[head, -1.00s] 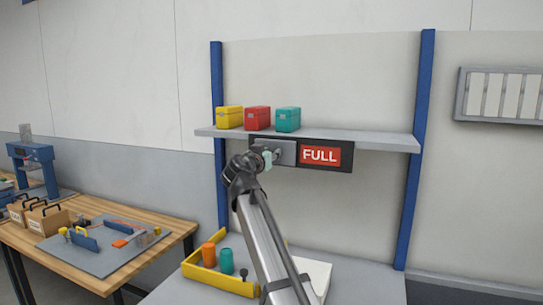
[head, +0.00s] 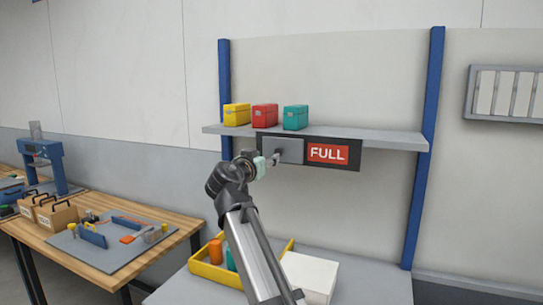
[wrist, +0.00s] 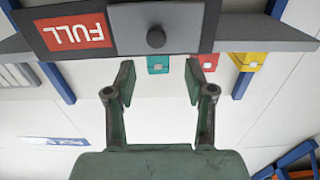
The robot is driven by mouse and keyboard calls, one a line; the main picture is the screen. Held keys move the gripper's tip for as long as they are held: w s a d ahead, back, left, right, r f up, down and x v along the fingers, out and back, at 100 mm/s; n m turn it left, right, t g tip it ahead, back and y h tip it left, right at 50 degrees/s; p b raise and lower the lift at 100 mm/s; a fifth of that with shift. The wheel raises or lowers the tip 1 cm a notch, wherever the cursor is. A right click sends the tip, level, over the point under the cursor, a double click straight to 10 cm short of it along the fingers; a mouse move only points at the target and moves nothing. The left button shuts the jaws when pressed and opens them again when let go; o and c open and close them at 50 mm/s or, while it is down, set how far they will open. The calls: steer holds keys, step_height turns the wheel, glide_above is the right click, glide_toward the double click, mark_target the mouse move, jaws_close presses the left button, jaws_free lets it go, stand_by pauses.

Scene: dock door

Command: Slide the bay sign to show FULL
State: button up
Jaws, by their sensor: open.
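The bay sign (head: 349,166) is a dark board under the shelf's front edge. Its red FULL panel (head: 328,153) shows at the right, and it appears upside down in the wrist view (wrist: 75,32). A grey slider plate (head: 291,150) covers the left part of the sign. A dark round knob (wrist: 156,37) stands out from the plate. My gripper (wrist: 160,80) is open and empty. The knob is beyond its fingertips, roughly centred between them in the wrist view, with a visible gap. In the head view my gripper (head: 264,165) is just left of the knob.
The shelf (head: 390,140) holds yellow, red and teal boxes (head: 265,115) above the sign. Below are a yellow tray (head: 205,270) and a white block (head: 312,275) on a bench. A wooden table (head: 110,280) stands at the left.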

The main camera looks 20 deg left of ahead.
steer(key=shift+s+a, duration=0.15)
steer(key=shift+s, duration=1.05)
